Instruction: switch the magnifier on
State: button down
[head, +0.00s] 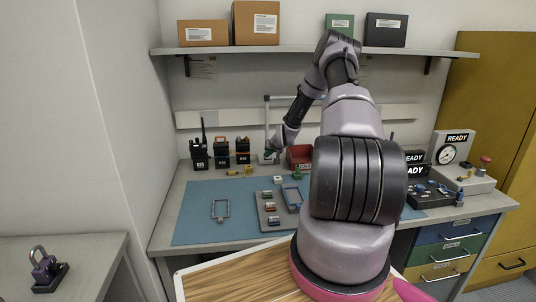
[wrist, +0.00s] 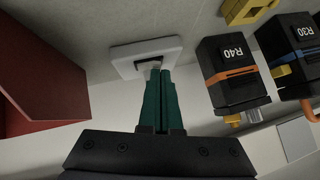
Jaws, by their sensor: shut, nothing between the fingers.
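The magnifier's pale post (head: 266,122) rises from the back of the bench, and its arm runs right behind my arm; its lens is hidden. In the wrist view a pale square base (wrist: 128,66) carries a dark rocker switch (wrist: 150,62). My gripper (wrist: 159,72) is shut and empty, its green fingertips at the switch's near edge. I cannot tell whether they touch it. In the head view my gripper (head: 269,152) is small and low over that base. Whether the magnifier is lit cannot be seen.
Black radios, one marked R40 (wrist: 235,72) and one R30 (wrist: 298,50), stand on one side of the fingers. A red bin (wrist: 45,75) stands on the other. A blue mat (head: 196,222) with a frame and a parts tray lies in front. A shelf (head: 225,49) hangs above.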

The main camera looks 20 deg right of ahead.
jog(key=shift+a+f, duration=0.15)
jog(key=shift+f, duration=0.05)
jog(key=shift+d, duration=0.2)
jog(key=shift+s+d+r, duration=0.1)
jog(key=shift+s+d, duration=0.1)
jog(key=shift+d, duration=0.4)
jog(key=shift+r, duration=0.1)
